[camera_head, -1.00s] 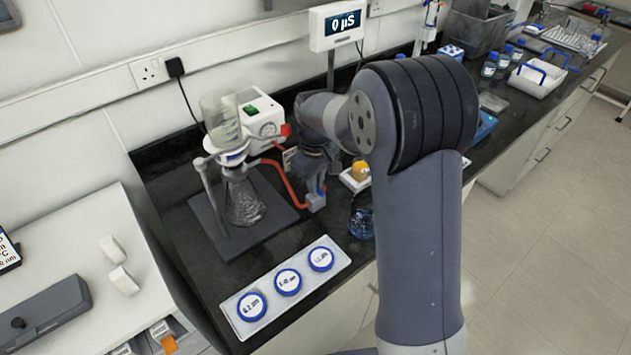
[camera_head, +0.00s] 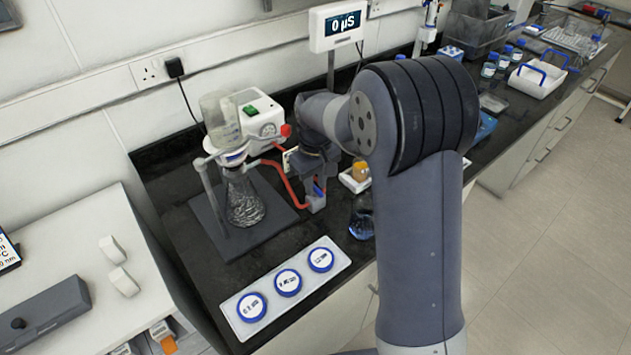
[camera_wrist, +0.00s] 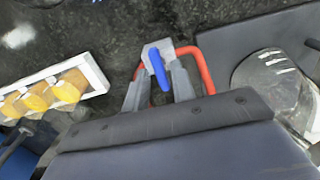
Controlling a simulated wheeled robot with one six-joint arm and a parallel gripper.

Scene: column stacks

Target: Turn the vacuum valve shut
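The vacuum valve (camera_head: 315,204) is a small grey block on the red hose, beside the filter flask's dark base plate. Its blue lever (camera_wrist: 159,71) shows clearly in the wrist view and runs from the valve body (camera_wrist: 156,47) back between my fingers. My gripper (camera_wrist: 160,80) is at the valve, its two grey fingers apart on either side of the lever. I cannot tell whether a finger touches the lever. In the head view my gripper (camera_head: 314,176) is partly hidden by my own arm. The red hose (camera_head: 290,185) leads from the valve towards the white pump (camera_head: 262,118).
The filter flask (camera_head: 243,200) stands on its base plate (camera_head: 270,228) left of the valve. A white tray (camera_head: 262,325) with three blue-rimmed discs is in front. A flask with blue liquid (camera_head: 362,222) and a white holder with orange items (camera_wrist: 97,72) stand right of the valve.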

